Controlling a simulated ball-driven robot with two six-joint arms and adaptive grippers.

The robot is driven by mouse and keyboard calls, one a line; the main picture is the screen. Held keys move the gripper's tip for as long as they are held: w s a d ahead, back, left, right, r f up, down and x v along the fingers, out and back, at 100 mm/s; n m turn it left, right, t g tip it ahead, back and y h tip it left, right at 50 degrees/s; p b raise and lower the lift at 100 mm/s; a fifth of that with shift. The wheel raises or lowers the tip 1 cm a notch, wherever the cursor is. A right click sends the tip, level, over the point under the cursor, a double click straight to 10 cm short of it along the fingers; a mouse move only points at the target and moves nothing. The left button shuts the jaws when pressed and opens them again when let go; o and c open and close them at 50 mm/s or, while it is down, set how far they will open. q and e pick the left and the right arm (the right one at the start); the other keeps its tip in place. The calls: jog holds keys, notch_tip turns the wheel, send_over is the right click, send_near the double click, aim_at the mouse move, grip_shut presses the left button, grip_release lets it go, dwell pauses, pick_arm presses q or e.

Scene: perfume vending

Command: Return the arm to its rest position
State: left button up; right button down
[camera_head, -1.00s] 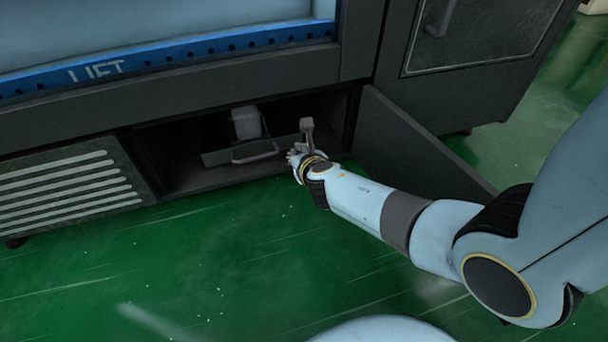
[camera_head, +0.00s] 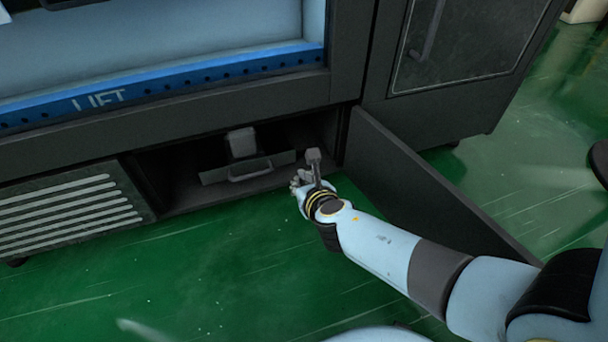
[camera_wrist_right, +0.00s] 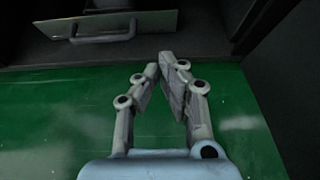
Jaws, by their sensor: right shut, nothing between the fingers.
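My right gripper (camera_head: 301,182) is just outside the low opening of the dark vending machine (camera_head: 200,115), over the green floor. In the right wrist view the fingers of the right gripper (camera_wrist_right: 160,72) come together at their tips, with nothing between them. My right arm reaches in from the lower right of the head view. My left gripper is not in view.
Inside the compartment is a grey drawer (camera_head: 215,177) with a handle and a grey block (camera_head: 242,142) behind it. An open dark door (camera_head: 420,185) stands close to the right of my arm. The green floor (camera_head: 200,270) in front is clear.

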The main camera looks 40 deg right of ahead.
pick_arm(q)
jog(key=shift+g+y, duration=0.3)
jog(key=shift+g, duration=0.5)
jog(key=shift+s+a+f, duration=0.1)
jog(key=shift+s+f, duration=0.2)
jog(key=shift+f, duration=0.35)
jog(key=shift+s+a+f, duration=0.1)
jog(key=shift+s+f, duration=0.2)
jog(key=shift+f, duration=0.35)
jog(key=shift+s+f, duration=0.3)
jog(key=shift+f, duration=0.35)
pick_arm(e)
jog(key=shift+v, duration=0.8)
